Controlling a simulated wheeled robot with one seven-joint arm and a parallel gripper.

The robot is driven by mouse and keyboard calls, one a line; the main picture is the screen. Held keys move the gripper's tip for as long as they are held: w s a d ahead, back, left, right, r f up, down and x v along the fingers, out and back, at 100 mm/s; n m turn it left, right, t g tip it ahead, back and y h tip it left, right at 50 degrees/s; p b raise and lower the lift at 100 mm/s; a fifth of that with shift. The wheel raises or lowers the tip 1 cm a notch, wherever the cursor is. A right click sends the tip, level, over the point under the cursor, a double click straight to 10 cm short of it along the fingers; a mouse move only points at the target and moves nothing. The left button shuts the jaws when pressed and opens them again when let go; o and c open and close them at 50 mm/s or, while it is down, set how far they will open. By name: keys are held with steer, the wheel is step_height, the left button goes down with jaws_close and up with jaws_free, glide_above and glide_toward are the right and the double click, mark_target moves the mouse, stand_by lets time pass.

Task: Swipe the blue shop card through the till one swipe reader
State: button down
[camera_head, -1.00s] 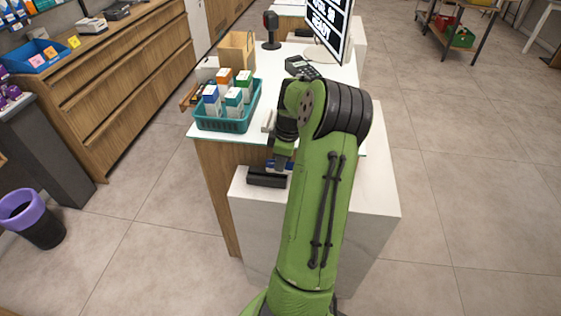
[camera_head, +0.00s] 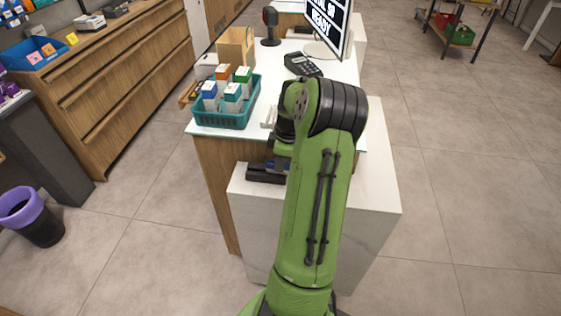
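A low black block that looks like the swipe reader (camera_head: 264,175) sits on the near left part of the white lower counter (camera_head: 245,205). A small patch of blue, likely the blue shop card (camera_head: 271,164), shows at the reader, just under my gripper (camera_head: 281,161). My gripper points down over the reader's right part, and my green arm covers much of it. Its fingertips are too small and hidden to show whether they are open or shut. I cannot tell whether the card is inside the slot or beside it.
A teal basket (camera_head: 222,121) of small boxes stands on the raised glass top, with a paper bag (camera_head: 236,47) behind it. A black keypad terminal (camera_head: 303,65) and a monitor (camera_head: 327,24) stand farther back.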

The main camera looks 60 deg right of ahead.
mark_target(266, 172)
steer(key=shift+f, duration=0.5)
steer(key=shift+w+a, duration=0.25)
steer(key=shift+w, duration=0.4)
steer(key=shift+w+a, duration=0.3)
steer(key=shift+w, duration=0.35)
steer(key=shift+w+a, duration=0.25)
steer(key=shift+w, duration=0.4)
steer(key=shift+w+a+p, duration=0.1)
steer(key=shift+w+a, duration=0.2)
steer(key=shift+w, duration=0.35)
steer(key=shift+w+a+p, duration=0.15)
steer(key=shift+w+a, duration=0.1)
steer(key=shift+w, duration=0.4)
steer(key=shift+w+a+p, duration=0.1)
steer(key=shift+w+a, duration=0.2)
steer(key=shift+w, duration=0.35)
